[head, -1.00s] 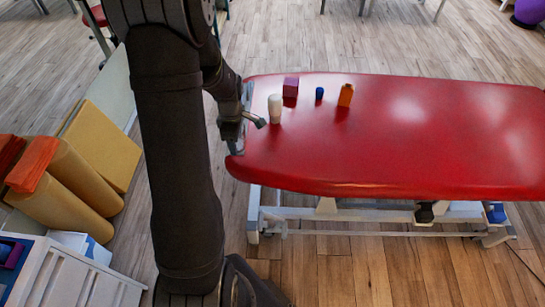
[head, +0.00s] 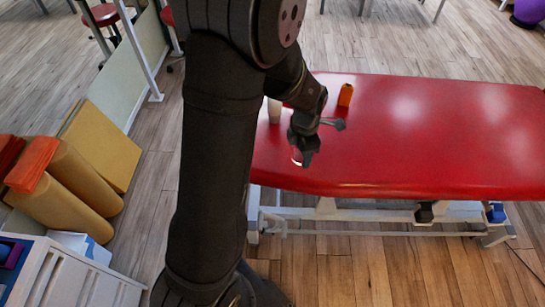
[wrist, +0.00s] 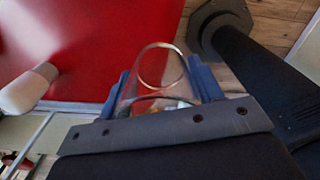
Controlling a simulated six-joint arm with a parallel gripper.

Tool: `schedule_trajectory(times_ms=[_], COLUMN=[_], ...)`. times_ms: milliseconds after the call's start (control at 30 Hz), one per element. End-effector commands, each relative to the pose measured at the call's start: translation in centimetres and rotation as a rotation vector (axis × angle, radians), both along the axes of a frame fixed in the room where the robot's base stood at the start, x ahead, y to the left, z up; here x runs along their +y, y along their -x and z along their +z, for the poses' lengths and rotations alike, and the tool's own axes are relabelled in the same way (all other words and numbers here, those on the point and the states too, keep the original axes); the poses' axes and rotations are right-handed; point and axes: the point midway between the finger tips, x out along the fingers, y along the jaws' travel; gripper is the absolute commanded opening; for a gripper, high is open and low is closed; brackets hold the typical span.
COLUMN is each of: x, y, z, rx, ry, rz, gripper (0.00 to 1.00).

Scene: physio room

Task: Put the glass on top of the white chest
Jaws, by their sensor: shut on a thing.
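The clear glass (wrist: 160,68) sits between the two blue-grey fingers of my gripper (wrist: 163,85) in the wrist view, and the gripper is shut on it. In the head view my gripper (head: 301,150) is over the left end of the red treatment table (head: 420,150), and only a small part of the glass shows there. I cannot tell how far the glass is above the table. The white chest (head: 75,278) with drawers stands at the lower left of the head view. Its top is partly cut off by the frame.
A white bottle-like thing (head: 274,112) stands on the table, partly behind my arm; it also shows in the wrist view (wrist: 28,90). An orange block (head: 346,94) stands farther back. Yellow rolls (head: 62,210) lie beside the chest. Blue and purple things (head: 12,255) occupy its left side.

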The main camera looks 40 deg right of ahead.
Motion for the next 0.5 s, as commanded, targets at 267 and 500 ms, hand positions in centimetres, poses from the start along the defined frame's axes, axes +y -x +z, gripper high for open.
schedule_trajectory(times_ms=[267,500], x=[0.2,0.7], y=[-2.2,-7.7], z=[-1.3,-4.6], rx=[0.001,0.001], ry=[0.0,-0.002], rz=[0.004,0.005], gripper=[0.29,0.29])
